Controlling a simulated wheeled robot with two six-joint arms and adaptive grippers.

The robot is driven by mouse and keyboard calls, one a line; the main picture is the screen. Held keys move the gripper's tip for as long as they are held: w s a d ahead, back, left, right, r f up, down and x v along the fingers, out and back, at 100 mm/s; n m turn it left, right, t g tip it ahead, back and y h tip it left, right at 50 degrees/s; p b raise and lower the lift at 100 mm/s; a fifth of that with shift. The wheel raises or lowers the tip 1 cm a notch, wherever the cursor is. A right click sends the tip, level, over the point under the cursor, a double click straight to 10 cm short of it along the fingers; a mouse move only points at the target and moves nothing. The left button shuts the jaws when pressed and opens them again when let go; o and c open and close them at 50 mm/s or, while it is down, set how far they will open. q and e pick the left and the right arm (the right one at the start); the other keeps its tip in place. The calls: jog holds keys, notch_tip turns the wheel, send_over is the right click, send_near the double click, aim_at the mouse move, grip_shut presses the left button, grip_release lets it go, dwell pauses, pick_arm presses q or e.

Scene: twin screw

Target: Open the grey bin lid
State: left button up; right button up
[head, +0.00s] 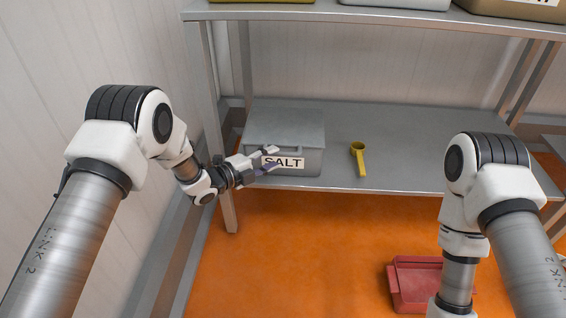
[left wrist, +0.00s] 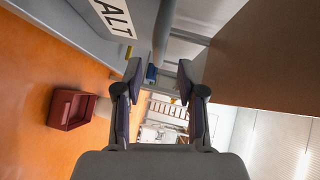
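The grey bin (head: 312,160) with a SALT label stands on the lower shelf at its left end. Its grey lid (head: 285,124) lies flat and looks closed, with a lip along the front edge. My left gripper (head: 271,159) is at the front of the bin, over part of the label. In the left wrist view its fingers (left wrist: 159,75) are apart with nothing gripped between them. The bin's labelled front (left wrist: 92,12) shows at the top there. I cannot tell whether a finger touches the lid. My right gripper is out of view, below the head picture.
A yellow scoop (head: 359,158) lies on the lower shelf (head: 420,150) right of the bin. A shelf post (head: 213,120) stands close left of my left gripper. The upper shelf (head: 400,19) holds more bins. A red bin (head: 412,284) sits on the orange floor.

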aim_at(282, 153)
pick_arm(q)
jog(key=x, duration=0.1)
jog(key=b+x, duration=0.1)
jog(key=x, duration=0.1)
jog(key=b+x, duration=0.1)
jog(key=shift+w+d+f, duration=0.25)
jog(key=shift+f, duration=0.05)
jog(key=shift+w+d+r, duration=0.1)
jog(key=shift+w+d, duration=0.1)
grip_shut()
jog(key=shift+r, duration=0.1)
jog(key=w+r+g+p, duration=0.1)
jog(key=w+r+p, duration=0.1)
jog(key=r+p, duration=0.5)
jog(key=w+r+n+y+p, duration=0.1)
jog(key=w+r+p, duration=0.1)
jog(key=r+p, duration=0.4)
jog(key=shift+w+r+n+g+p, duration=0.3)
jog(key=shift+r+g+p, duration=0.1)
jog(key=shift+r, duration=0.1)
